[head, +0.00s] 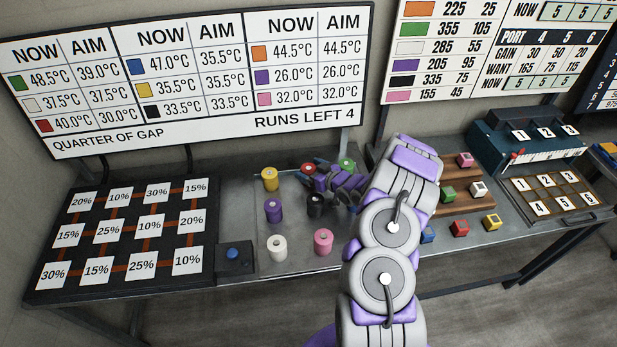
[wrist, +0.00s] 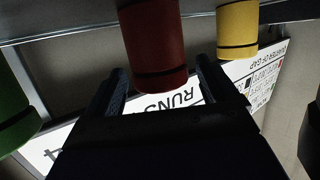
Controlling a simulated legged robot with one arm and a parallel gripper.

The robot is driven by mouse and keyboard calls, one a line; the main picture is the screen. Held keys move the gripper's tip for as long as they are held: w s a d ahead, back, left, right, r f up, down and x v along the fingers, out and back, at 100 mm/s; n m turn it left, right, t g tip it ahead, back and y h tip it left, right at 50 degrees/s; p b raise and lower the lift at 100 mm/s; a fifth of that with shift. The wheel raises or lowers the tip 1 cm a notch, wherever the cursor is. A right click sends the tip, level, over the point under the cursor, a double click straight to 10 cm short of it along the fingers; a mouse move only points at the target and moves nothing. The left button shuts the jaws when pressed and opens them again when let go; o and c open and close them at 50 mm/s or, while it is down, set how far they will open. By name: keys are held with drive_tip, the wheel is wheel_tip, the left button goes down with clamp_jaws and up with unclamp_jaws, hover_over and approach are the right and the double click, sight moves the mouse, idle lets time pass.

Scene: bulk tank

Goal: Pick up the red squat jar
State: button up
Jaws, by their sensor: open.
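The red squat jar (head: 308,168) stands in the back row of the metal table, partly hidden by my gripper in the head view. In the wrist view the red jar (wrist: 155,45) is at the top centre, with its near end between my two fingers. My gripper (head: 317,175) is open and reaches in from the right, low over the table. In the wrist view my gripper (wrist: 160,75) has a finger on either side of the jar, with gaps showing beside it. I cannot tell whether either finger touches it.
A yellow jar (head: 270,179) stands left of the red one and a green jar (head: 347,165) right. Purple (head: 273,210), black (head: 315,205), white (head: 277,247) and pink (head: 323,242) jars stand nearer.

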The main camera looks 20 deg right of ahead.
drive_tip(key=shift+w+a+f, duration=0.1)
drive_tip(key=shift+w, duration=0.25)
drive_tip(key=c, duration=1.1)
drive_tip(key=shift+c, duration=0.2)
